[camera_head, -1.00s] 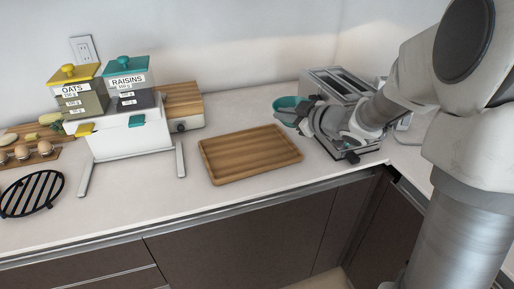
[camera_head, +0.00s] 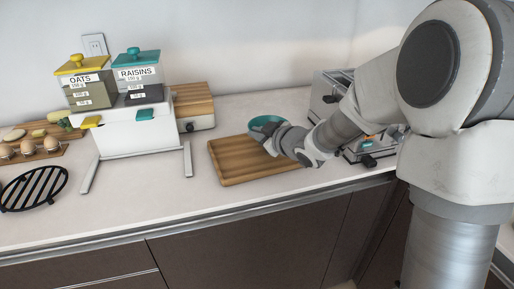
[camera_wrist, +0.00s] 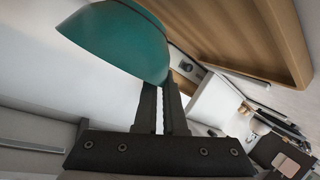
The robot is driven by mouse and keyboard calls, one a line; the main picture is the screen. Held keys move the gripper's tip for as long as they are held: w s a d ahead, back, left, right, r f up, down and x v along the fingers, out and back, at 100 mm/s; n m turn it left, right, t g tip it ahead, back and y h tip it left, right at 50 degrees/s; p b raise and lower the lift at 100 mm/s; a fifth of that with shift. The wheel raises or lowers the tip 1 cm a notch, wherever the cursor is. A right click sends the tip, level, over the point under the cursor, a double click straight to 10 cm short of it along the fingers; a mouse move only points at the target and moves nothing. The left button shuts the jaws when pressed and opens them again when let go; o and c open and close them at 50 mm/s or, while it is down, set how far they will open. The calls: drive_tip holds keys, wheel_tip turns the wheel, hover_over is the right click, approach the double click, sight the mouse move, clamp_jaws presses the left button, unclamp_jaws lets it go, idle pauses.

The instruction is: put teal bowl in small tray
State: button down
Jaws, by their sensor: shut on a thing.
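The teal bowl (camera_head: 268,122) is held by my gripper (camera_head: 272,132) over the back right part of the wooden tray (camera_head: 228,172) in the head view. In the wrist view the bowl (camera_wrist: 118,38) is pinched at its edge between the fingers of my gripper (camera_wrist: 160,88) and looks tilted there. The tray (camera_wrist: 262,45) shows beyond it at the upper right. The bowl appears above the tray; I cannot tell how high. My arm and gripper hide the tray's right part.
A toaster (camera_head: 328,92) stands at the back right behind my arm. A dispenser with oats and raisins boxes (camera_head: 130,125) stands left of the tray. A black round grate (camera_head: 33,189) and a board with eggs (camera_head: 40,152) lie further left. Counter in front of the tray is clear.

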drive_tip(key=shift+f+b, duration=0.55)
drive_tip(key=shift+f, duration=1.2)
drive_tip(key=shift+f, duration=0.2)
drive_tip(key=c, duration=1)
unclamp_jaws()
